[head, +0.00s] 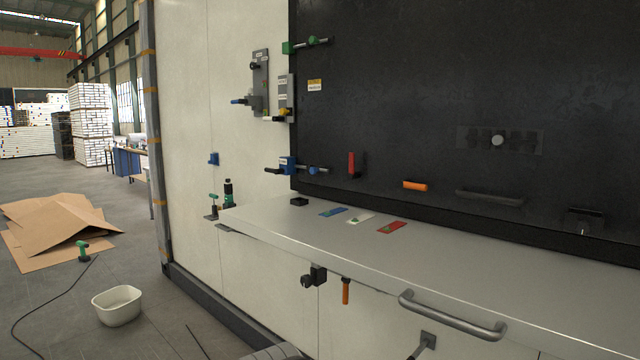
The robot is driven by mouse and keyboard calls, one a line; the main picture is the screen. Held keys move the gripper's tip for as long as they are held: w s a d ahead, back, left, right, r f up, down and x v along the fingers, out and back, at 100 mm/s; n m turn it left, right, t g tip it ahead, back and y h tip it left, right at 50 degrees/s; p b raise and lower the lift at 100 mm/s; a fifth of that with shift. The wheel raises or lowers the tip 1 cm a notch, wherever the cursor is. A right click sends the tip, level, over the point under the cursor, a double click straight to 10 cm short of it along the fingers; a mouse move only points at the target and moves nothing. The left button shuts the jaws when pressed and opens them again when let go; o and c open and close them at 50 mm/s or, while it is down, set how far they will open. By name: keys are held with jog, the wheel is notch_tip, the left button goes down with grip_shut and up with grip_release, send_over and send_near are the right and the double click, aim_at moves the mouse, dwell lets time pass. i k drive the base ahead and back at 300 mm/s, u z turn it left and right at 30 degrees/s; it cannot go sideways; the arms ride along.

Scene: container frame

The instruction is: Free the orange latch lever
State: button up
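An orange lever (415,185) lies nearly level against the dark panel, above the grey counter. A second orange handle (346,290) hangs down below the counter's front edge, to the right of a black fitting (318,275). I cannot tell from this view which of the two is the latch lever, or what holds either one. My gripper is not in view.
The grey counter (480,265) juts out below the dark panel (410,90), with a grey bar handle (452,318) at its front. Blue, white and red (391,228) flat pieces lie on it. A white tub (117,305), a cable and cardboard (60,225) lie on the floor at left.

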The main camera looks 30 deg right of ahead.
aim_at(406, 183)
jog(key=z, duration=0.35)
jog(key=i, duration=0.65)
jog(key=z, duration=0.4)
jog(key=k, duration=0.6)
jog(key=z, duration=0.25)
jog(key=i, duration=0.6)
jog(key=u, duration=0.15)
